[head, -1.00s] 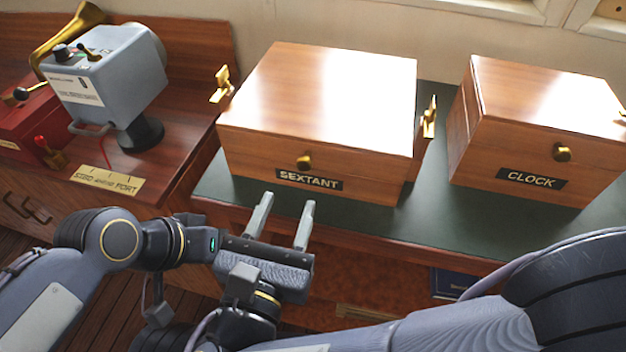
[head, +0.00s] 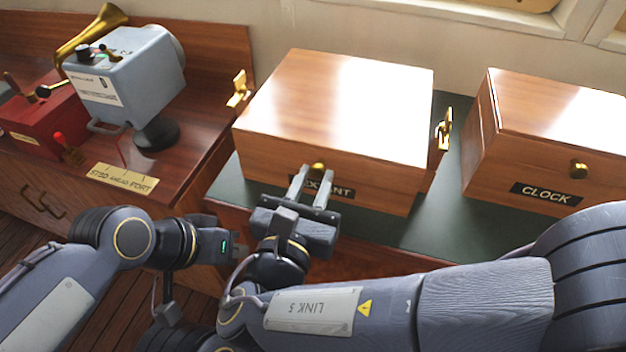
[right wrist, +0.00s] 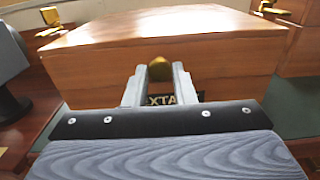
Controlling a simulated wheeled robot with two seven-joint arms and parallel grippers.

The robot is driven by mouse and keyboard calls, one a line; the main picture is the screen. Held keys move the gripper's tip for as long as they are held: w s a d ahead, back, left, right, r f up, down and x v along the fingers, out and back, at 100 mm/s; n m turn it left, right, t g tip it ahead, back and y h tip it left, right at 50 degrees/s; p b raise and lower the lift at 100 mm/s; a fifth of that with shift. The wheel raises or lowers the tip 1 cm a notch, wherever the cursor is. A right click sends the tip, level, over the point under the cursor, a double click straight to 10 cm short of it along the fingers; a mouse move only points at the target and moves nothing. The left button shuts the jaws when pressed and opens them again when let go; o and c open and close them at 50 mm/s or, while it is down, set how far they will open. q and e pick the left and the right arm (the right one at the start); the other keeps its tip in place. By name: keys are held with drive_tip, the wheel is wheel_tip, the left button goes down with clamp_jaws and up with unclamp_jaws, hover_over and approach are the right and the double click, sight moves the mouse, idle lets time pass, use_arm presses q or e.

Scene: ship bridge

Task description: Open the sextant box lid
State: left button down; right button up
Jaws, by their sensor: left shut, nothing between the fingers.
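The sextant box (head: 330,110) is a closed wooden box with a brass knob (head: 317,168) on its front and a dark nameplate, partly hidden by my fingers. My right gripper (head: 316,186) is open in front of the box. Its two fingers point at the knob. In the right wrist view, the knob (right wrist: 160,69) shows between the spread fingertips (right wrist: 158,78); I cannot tell whether they touch it. My left gripper (head: 214,243) is low to the left of the right one, shut and empty, its fingers not clearly visible.
A wooden clock box (head: 550,135) stands to the right on the green-topped counter (head: 420,232). Brass fittings (head: 444,132) show beside the sextant box. A grey device (head: 130,80) and a red box (head: 42,122) are on the left console. My right forearm crosses the foreground.

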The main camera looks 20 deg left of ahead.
clamp_jaws()
